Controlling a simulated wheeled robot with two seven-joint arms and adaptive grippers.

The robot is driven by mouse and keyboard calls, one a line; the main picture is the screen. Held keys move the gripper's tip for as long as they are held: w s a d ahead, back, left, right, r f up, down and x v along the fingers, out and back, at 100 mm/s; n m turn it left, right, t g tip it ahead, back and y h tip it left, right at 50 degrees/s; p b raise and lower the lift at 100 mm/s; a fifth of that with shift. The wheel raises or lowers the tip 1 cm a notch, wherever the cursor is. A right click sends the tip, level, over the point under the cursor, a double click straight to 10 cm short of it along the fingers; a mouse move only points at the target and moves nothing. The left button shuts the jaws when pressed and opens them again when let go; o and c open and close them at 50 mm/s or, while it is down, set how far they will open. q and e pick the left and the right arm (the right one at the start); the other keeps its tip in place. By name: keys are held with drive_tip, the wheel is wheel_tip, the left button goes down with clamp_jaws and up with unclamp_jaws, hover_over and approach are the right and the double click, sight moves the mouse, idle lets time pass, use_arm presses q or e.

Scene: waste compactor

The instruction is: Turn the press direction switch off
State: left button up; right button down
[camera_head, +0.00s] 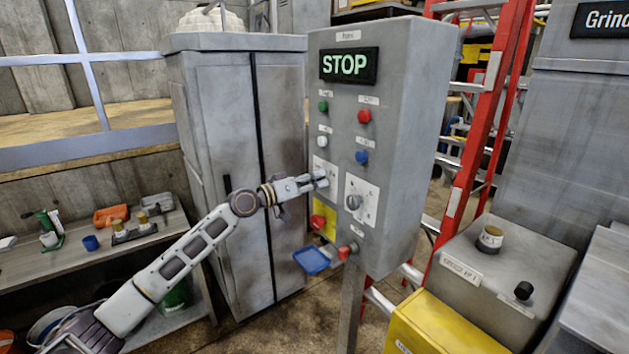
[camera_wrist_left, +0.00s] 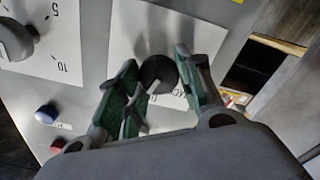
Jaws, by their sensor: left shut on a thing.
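The press direction switch (camera_wrist_left: 157,70) is a round dark knob with a light pointer line on a white plate (camera_wrist_left: 125,38) of the grey control panel (camera_head: 385,120). My left gripper (camera_head: 322,179) reaches the left white plate on the panel front and hides the switch in the head view. In the left wrist view, the green-padded fingers of this gripper (camera_wrist_left: 155,88) are on both sides of the knob, shut on it. The lettering on the plate is partly hidden and unreadable. My right gripper is in neither view.
A numbered dial (camera_head: 353,202) sits right of the switch. Green (camera_head: 323,106), red (camera_head: 364,116), white (camera_head: 322,141) and blue (camera_head: 361,157) buttons are above. A lit STOP display (camera_head: 347,65) tops the panel. A grey cabinet (camera_head: 235,150) stands behind; a red ladder (camera_head: 480,120) is right.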

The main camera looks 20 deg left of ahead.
use_arm(q)
drive_tip(key=shift+a+n+p, duration=0.1)
drive_tip(key=shift+n+p, duration=0.5)
drive_tip(key=shift+n, duration=1.1)
drive_tip(key=o, duration=1)
drive_tip(key=shift+s+a, duration=0.1)
drive_tip(key=shift+v, duration=5.8)
